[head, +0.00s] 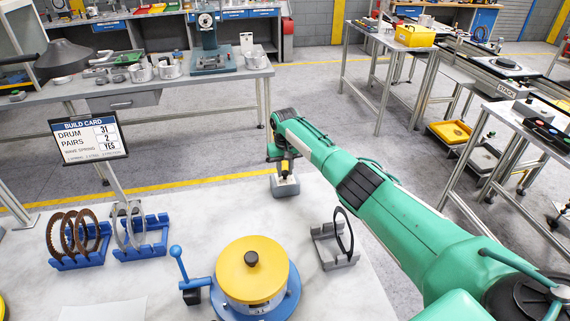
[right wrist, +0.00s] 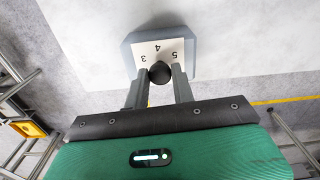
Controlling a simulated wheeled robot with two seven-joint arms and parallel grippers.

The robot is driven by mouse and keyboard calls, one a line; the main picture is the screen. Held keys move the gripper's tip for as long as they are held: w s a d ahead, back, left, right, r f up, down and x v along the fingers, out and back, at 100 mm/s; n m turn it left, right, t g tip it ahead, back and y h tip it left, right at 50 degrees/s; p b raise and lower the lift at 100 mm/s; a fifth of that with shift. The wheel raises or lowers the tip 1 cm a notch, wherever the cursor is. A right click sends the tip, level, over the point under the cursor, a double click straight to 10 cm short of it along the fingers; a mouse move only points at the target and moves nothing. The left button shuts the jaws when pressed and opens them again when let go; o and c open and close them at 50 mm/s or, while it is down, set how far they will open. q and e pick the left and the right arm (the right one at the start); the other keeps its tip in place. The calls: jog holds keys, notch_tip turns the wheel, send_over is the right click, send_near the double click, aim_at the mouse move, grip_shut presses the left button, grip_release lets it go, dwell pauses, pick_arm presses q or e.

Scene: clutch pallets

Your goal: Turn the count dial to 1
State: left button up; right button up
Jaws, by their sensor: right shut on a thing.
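The count dial is a small grey box (head: 286,187) at the far edge of the white table. My right gripper (head: 285,174) is pointed down over the box and shut on the knob. No pointer mark shows, and the other numbers are hidden or out of sight, so I cannot tell the setting. My left gripper is not in view.
A build card (head: 88,139) reads drum 31, pairs 2, wave spring yes. Blue racks (head: 78,262) with rings, a yellow-topped drum on a blue base (head: 251,270) and a grey rack with one dark ring (head: 335,250) stand on the table. The table left of the dial is clear.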

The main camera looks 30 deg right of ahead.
aim_at(285, 172)
jog(key=shift+r+m+p, duration=0.1)
jog(key=shift+m+p, duration=0.7)
jog(key=shift+m, duration=0.9)
jog(key=o, duration=1)
notch_tip(285, 172, up, 14)
jog(key=b, duration=0.3)
jog(key=shift+f, duration=0.25)
